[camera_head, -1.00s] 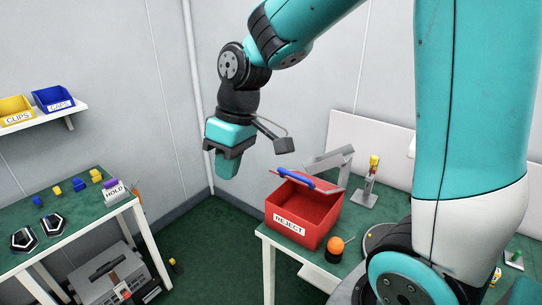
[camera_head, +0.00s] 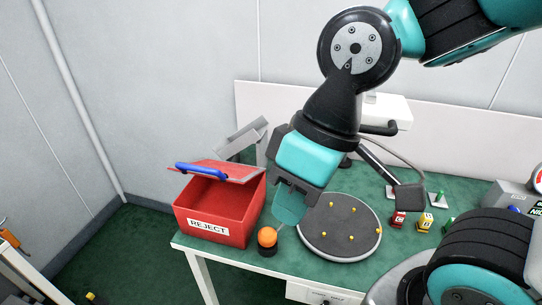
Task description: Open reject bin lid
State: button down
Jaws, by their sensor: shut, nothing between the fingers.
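The red reject bin (camera_head: 208,231) stands at the left end of the green table, with a REJECT label on its front. Its red lid (camera_head: 232,172) is raised and tilted up at the back, so the bin's inside shows. A blue handle (camera_head: 201,171) runs along the lid. My gripper (camera_head: 287,222) points down to the right of the bin, apart from the lid and handle. It is shut and holds nothing. Its fingertips appear above or just behind the orange button; the exact height is hard to tell.
An orange button (camera_head: 267,237) on a black base sits right of the bin. A round grey plate (camera_head: 345,240) with yellow pegs is beside my gripper. A grey bracket (camera_head: 247,138) stands behind the bin. Small red and yellow blocks (camera_head: 425,222) lie farther right.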

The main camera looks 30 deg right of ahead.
aim_at(225, 171)
jog(key=z, duration=1.6)
jog(key=k, duration=1)
jog(key=u, duration=1.95)
